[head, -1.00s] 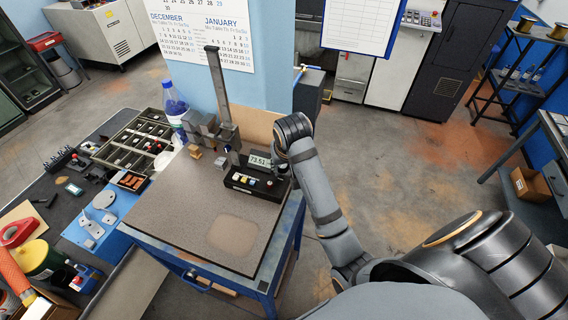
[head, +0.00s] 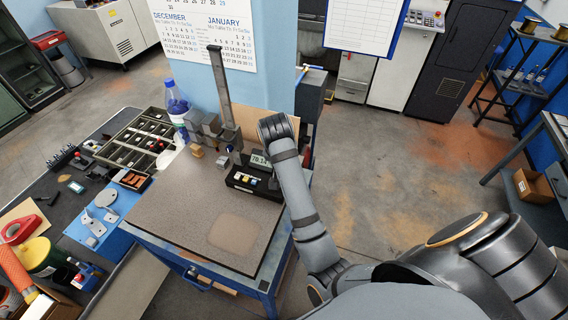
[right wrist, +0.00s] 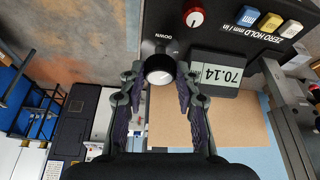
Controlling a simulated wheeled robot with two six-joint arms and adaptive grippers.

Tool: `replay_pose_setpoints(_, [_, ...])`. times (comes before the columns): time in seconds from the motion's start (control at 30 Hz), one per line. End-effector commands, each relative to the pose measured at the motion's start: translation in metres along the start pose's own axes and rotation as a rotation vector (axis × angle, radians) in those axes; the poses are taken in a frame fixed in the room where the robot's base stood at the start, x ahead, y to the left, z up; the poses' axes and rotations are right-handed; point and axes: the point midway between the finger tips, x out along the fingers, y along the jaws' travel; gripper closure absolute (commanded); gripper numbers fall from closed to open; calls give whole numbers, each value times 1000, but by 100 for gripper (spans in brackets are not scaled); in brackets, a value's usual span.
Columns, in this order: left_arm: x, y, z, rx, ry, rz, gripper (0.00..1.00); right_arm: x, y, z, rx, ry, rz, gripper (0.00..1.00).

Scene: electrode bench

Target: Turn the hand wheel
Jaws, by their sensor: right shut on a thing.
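The hand wheel (right wrist: 160,70) is a small round knob with a pale face, beside the label DOWN on a black panel in the right wrist view. My right gripper (right wrist: 158,84) is shut on it, one finger on each side. In the head view my right wrist hides the wheel and the fingers. The height gauge's display (right wrist: 215,72) reads 70.14; it also shows in the head view (head: 261,158). The gauge's black base (head: 255,183) stands on the stone plate (head: 190,210), with its tall column (head: 222,90) rising behind. My left gripper is not in view.
Several grey blocks (head: 205,127) stand left of the column. A bottle (head: 176,103) and a parts tray (head: 135,143) are at the plate's back left. A red button (right wrist: 193,17) lies near the wheel. The front of the plate is bare.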

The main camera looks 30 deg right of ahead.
Motion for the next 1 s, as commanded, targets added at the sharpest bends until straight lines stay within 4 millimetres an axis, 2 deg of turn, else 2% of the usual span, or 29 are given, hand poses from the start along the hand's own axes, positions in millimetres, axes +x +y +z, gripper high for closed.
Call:
replay_pose_setpoints(0.23, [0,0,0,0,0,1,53,0,0,0,0,0,-1,99])
replay_pose_setpoints(0.27, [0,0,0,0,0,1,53,0,0,0,0,0,-1,64])
replay_pose_setpoints(0.4, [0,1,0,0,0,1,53,0,0,0,0,0,-1,45])
replay_pose_setpoints(0.77, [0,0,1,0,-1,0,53,0,1,0,-33,1,-13,45])
replay_pose_setpoints(0.87, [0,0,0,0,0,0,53,0,3,-1,-134,3,-53,45])
replay_pose_setpoints(1.0, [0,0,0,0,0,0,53,1,6,-2,-355,4,-140,45])
